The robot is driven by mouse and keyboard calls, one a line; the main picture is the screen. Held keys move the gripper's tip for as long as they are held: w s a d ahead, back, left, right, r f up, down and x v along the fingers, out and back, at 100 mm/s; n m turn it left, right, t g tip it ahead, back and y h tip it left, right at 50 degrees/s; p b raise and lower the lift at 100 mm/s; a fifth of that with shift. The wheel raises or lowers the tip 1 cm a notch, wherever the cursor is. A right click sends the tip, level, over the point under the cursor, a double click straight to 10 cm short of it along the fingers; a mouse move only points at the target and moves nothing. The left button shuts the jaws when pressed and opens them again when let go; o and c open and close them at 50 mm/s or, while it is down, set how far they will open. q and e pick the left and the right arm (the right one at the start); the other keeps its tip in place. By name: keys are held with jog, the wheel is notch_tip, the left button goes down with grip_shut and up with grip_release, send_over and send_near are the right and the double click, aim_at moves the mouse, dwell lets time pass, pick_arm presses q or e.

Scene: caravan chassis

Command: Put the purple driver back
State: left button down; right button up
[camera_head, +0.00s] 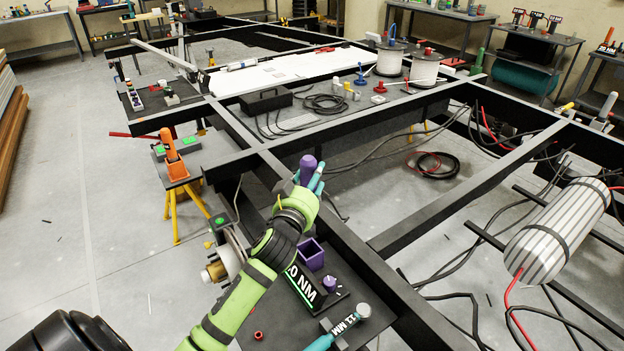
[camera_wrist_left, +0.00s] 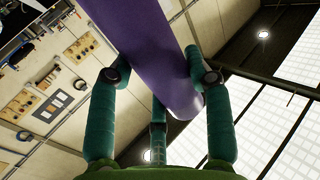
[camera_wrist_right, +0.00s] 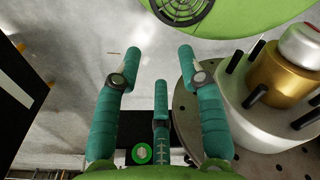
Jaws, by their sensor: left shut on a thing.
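The purple driver (camera_head: 307,166) is held upright by my left gripper (camera_head: 313,181), above the dark frame beam in the head view. In the left wrist view the purple shaft (camera_wrist_left: 155,50) runs between the teal fingers (camera_wrist_left: 160,90), which are shut on it. Its far end is out of that view. An open purple box-shaped holder (camera_head: 311,254) stands below and apart from the driver, beside a sign reading "0 NM" (camera_head: 303,286), partly hidden by my arm. My right gripper (camera_wrist_right: 158,80) is open and empty in the right wrist view; I cannot make it out in the head view.
A small purple-topped piece (camera_head: 329,284) and a "13 MM" tool (camera_head: 342,328) sit on the dark shelf near the holder. Dark chassis beams (camera_head: 370,255) run close by. A gold-centred hub (camera_wrist_right: 280,75) is right of my right gripper. Grey floor lies open at left.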

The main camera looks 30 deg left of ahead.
pick_arm(q)
jog(key=shift+s+r, duration=0.1)
jog(key=shift+r, duration=0.1)
notch_tip(320, 180, down, 2)
jog(key=shift+f+b, duration=0.2)
jog(key=shift+b, duration=0.65)
notch_tip(320, 180, down, 9)
jog(key=b, duration=0.7)
jog(key=shift+f, duration=0.1)
jog(key=shift+f+b, duration=0.45)
jog(key=shift+f, duration=0.15)
